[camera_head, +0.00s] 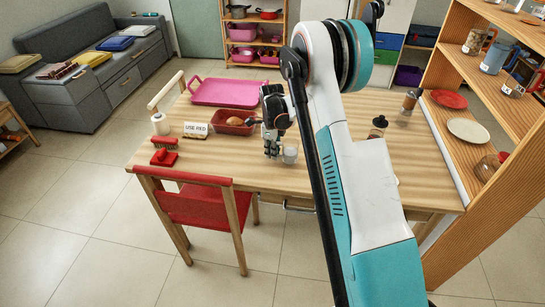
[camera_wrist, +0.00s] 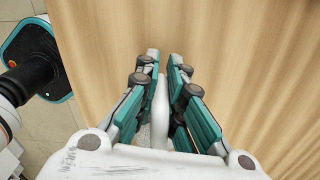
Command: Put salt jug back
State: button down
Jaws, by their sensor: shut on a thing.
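A small clear jug with whitish contents (camera_head: 290,154), likely the salt jug, is at the near-middle part of the wooden table, just right of my gripper (camera_head: 272,151). In the wrist view my gripper (camera_wrist: 163,62) is shut on a narrow white upright part (camera_wrist: 160,105), which looks like the jug's handle. The jug's body is mostly hidden in the wrist view. I cannot tell whether its base touches the table. On the right, the wooden shelf (camera_head: 448,165) holds several labelled, handled jugs (camera_head: 494,57) on an upper board.
The table (camera_head: 330,180) also bears a pink tray (camera_head: 225,92), a red bin (camera_head: 251,129) with a brown item, a "USE RED" sign (camera_head: 195,130) and a dark bottle (camera_head: 378,128). The shelf's lower board holds a red plate (camera_head: 449,99) and a beige plate (camera_head: 468,131). A red chair (camera_head: 205,205) stands in front.

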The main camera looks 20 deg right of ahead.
jog(key=shift+f, duration=0.8)
jog(key=shift+f+b, duration=0.2)
jog(key=shift+b, duration=0.1)
jog(key=c, duration=1.7)
grip_release()
jog(key=shift+r, duration=0.2)
